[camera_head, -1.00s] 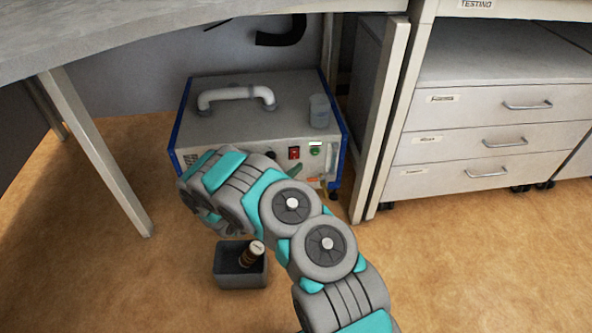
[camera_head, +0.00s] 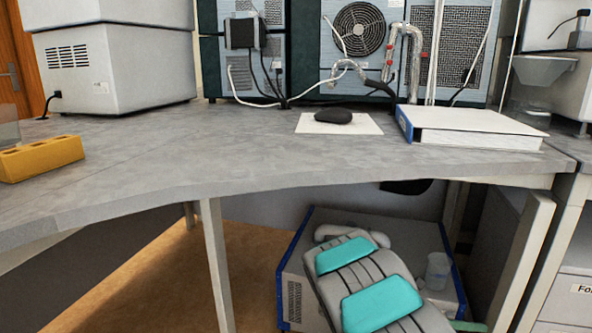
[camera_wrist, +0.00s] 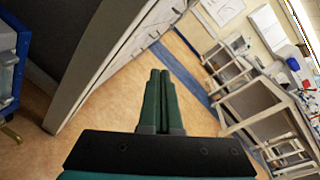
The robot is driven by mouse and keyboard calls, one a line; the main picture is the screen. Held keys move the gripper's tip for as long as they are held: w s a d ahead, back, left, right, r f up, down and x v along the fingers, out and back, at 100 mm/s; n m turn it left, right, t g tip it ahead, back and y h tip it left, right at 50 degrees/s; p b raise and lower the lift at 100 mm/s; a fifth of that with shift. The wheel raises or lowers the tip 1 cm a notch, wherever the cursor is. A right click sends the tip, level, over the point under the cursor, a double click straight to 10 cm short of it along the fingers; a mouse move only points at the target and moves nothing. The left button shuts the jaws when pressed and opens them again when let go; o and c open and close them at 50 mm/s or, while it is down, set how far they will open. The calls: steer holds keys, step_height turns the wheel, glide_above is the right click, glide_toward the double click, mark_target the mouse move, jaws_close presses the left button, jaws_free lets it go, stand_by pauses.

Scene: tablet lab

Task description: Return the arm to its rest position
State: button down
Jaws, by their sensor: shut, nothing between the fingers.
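My gripper (camera_wrist: 160,75) shows in the wrist view with its two dark green fingers closed together and nothing between them. It points out over the tan floor. In the head view only part of my grey and teal arm shows, low in the picture, in front of the grey machine (camera_head: 408,238) under the desk. My gripper is out of sight in that view.
The grey desk (camera_head: 170,165) spans the head view above my arm, with a leg (camera_head: 216,265) to the left. A white binder (camera_head: 475,125) and a yellow block (camera_head: 40,158) lie on it. In the wrist view a pale panel stands close left; open floor (camera_wrist: 190,85) lies ahead.

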steer(key=s+a+r+m+g+y, duration=0.2)
steer(key=s+a+r+m+y, duration=0.15)
steer(key=s+m, duration=0.45)
steer(key=s+a+r+m+g+y, duration=0.15)
steer(key=s+m+y, duration=0.3)
steer(key=s, duration=0.55)
steer(key=s+a+m+t+y, duration=0.1)
steer(key=s+a+m+y, duration=0.2)
steer(key=a, duration=0.3)
steer(key=s+a+r+m+t+y+p, duration=0.1)
steer(key=s+a+m+y, duration=0.1)
steer(key=s+a+m, duration=0.2)
steer(key=s+a+r+m+t+y, duration=0.1)
steer(key=s+a+m+t+y, duration=0.1)
steer(key=a, duration=0.8)
steer(key=shift+s+a+r+m+y+p, duration=0.2)
steer(key=shift+s+m+y+p, duration=0.2)
steer(key=shift+s+m+y, duration=0.6)
steer(key=shift+s+m, duration=0.15)
steer(key=shift+m, duration=0.1)
